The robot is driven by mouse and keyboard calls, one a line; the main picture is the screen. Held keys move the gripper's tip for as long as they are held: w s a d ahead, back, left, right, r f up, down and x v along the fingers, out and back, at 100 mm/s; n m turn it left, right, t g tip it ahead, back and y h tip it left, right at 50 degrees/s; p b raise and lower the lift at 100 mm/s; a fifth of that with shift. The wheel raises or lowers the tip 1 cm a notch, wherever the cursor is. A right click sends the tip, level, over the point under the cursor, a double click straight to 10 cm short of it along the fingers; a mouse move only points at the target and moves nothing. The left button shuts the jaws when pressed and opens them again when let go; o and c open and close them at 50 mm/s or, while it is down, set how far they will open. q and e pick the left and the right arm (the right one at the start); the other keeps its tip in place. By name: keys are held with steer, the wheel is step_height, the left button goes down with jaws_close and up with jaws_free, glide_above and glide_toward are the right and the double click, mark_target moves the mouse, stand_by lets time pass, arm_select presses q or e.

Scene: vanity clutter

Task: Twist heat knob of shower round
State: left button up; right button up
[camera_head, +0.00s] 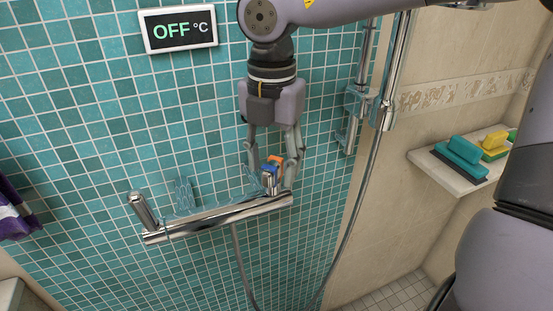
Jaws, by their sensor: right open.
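The shower mixer bar (215,216) is a chrome bar on the teal tiled wall. Its heat knob (269,181) is at the right end, a chrome knob with orange and blue marks behind it. A second chrome handle (142,208) sticks up at the left end of the bar. My right gripper (273,183) points down with its fingers open, one on each side of the heat knob. I cannot tell whether the fingers touch the knob. A display (179,29) at the top left reads "OFF °C". My left gripper is not in view.
A chrome riser rail (393,75) with a hanging hose (352,215) is right of the mixer. Purple-and-white cloth (15,215) hangs at the left edge.

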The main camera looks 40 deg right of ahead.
steer(key=shift+o, duration=0.3)
steer(key=shift+r+p, duration=2.1)
steer(key=shift+r, duration=1.45)
steer(key=shift+f, duration=0.1)
